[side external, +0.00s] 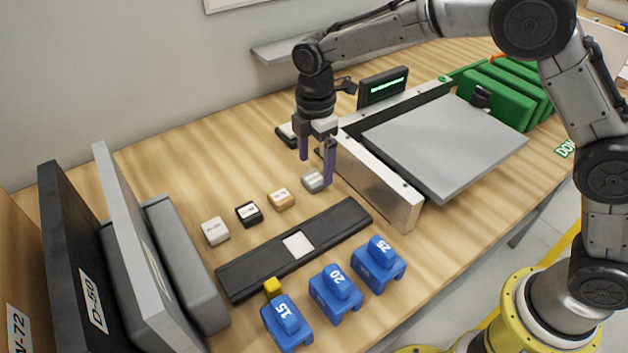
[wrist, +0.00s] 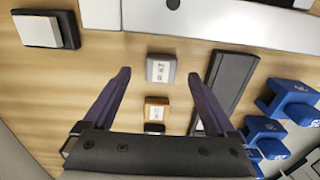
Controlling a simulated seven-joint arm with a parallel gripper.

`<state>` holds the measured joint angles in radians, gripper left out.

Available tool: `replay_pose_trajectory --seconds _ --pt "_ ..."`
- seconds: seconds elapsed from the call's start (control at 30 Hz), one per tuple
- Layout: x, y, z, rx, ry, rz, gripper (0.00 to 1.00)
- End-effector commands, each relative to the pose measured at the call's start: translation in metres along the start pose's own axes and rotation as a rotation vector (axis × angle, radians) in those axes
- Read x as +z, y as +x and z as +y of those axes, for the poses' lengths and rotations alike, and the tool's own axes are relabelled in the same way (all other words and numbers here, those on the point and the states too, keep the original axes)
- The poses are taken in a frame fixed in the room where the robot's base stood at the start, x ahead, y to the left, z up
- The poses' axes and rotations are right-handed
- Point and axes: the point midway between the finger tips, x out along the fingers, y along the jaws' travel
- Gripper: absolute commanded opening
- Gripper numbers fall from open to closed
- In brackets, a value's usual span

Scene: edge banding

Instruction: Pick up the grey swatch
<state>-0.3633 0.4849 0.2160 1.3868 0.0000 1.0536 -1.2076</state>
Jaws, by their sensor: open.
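The grey swatch (side external: 313,181) is a small block with a white label. It lies on the wooden table at the right end of a row of swatches. In the wrist view the grey swatch (wrist: 161,69) lies just ahead of the fingertips, roughly centred between their lines. My gripper (side external: 316,162) is open and empty, pointing down above the table close to the grey swatch. In the wrist view the fingers of my gripper (wrist: 160,76) are spread wide, with the tan swatch (wrist: 156,109) between them farther back.
White (side external: 215,231), black (side external: 249,213) and tan swatches sit left of the grey one. A dark bar with a pale square (side external: 340,221) lies in front. Blue numbered blocks (side external: 336,288) stand nearer. A metal fence (side external: 385,190) and grey panel (side external: 450,145) are to the right.

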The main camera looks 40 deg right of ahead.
Motion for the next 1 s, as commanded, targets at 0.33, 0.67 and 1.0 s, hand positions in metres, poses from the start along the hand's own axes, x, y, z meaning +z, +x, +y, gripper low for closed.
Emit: replay_pose_trajectory --seconds 0.33,0.67,1.0 --pt "0.002 0.034 -0.002 -0.001 0.0 0.0 0.91" --pt "0.001 0.034 -0.002 0.0 0.0 0.0 0.64" --pt "0.001 0.034 -0.002 0.0 0.0 0.0 0.03"
